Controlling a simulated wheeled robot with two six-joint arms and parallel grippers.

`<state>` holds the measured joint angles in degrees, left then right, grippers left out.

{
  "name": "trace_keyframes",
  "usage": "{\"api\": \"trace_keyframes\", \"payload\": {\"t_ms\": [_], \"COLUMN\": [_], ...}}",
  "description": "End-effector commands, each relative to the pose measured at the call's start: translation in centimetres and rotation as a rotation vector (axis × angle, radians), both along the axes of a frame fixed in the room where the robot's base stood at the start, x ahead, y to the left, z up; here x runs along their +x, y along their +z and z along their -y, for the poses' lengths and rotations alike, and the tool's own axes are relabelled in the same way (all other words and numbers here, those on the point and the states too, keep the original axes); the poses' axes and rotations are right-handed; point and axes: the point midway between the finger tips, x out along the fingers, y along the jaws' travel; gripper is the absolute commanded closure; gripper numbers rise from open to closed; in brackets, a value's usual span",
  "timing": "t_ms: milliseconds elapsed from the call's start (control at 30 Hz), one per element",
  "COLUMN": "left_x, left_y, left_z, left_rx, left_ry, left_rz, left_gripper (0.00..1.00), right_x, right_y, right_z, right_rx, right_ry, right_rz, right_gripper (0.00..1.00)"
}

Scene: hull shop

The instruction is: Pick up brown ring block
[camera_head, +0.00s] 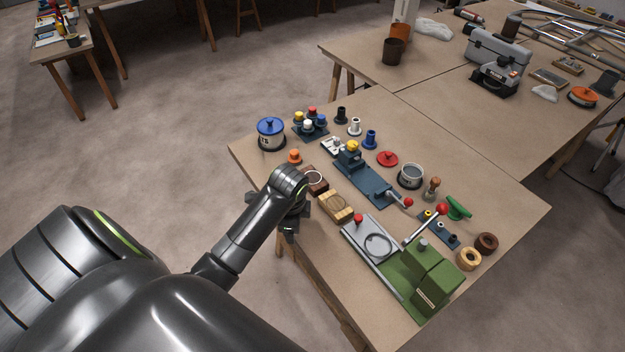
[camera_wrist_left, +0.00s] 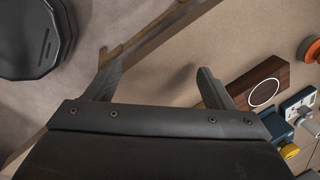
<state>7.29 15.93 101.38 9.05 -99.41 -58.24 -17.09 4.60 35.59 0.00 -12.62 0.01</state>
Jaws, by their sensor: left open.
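The brown ring block (camera_head: 315,183), a dark wood block with a white ring on top, lies near the table's left edge. My left arm partly covers it in the head view. In the left wrist view the brown ring block (camera_wrist_left: 265,78) lies right of the jaws, apart from them. My left gripper (camera_wrist_left: 155,64) is open, with nothing between its fingers. It hangs over the table's edge, beside the block; the head view shows only part of the gripper (camera_head: 289,224) below the wrist. My right gripper is not in view.
A light wood block (camera_head: 336,207) lies close to the brown one. An orange knob (camera_head: 294,156) and a blue-lidded pot (camera_head: 270,133) stand behind it. A blue fixture (camera_head: 365,185) and a grey-green press (camera_head: 408,265) stand to the right. The table top left of the block is bare.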

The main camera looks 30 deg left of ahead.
Motion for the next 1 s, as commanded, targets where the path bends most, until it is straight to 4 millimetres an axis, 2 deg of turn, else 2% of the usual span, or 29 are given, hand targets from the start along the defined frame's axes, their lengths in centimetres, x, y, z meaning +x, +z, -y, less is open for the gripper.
{"api": "trace_keyframes", "payload": {"t_ms": [33, 167, 300, 400, 500, 600, 767, 1000], "left_x": [1.5, 5.4, 10.2, 12.6, 14.2, 15.2, 15.6, 15.7], "left_y": [0.9, 3.6, 8.2, 11.4, 14.0, 15.7, 15.9, 13.3], "left_z": [-0.3, -1.0, -1.8, -2.3, -2.6, -2.7, -2.8, -3.1], "left_rx": [0.012, 0.044, 0.072, 0.082, 0.084, 0.083, 0.081, 0.081], "left_ry": [-0.055, -0.241, -0.488, -0.64, -0.756, -0.83, -0.876, -0.876], "left_rz": [-0.009, -0.056, -0.119, -0.158, -0.183, -0.198, -0.209, -0.208], "left_gripper": [0.24, 0.24, 0.24, 0.24, 0.24, 0.24, 0.24, 0.24], "right_x": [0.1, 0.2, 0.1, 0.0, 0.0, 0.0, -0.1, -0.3], "right_y": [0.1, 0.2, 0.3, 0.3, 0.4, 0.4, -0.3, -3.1], "right_z": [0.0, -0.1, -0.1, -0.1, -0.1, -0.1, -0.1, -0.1], "right_rx": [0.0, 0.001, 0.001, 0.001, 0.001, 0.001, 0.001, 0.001], "right_ry": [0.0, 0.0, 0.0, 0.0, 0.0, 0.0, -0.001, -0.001], "right_rz": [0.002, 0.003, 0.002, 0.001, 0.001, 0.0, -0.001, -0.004], "right_gripper": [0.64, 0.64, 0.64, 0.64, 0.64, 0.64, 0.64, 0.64]}}
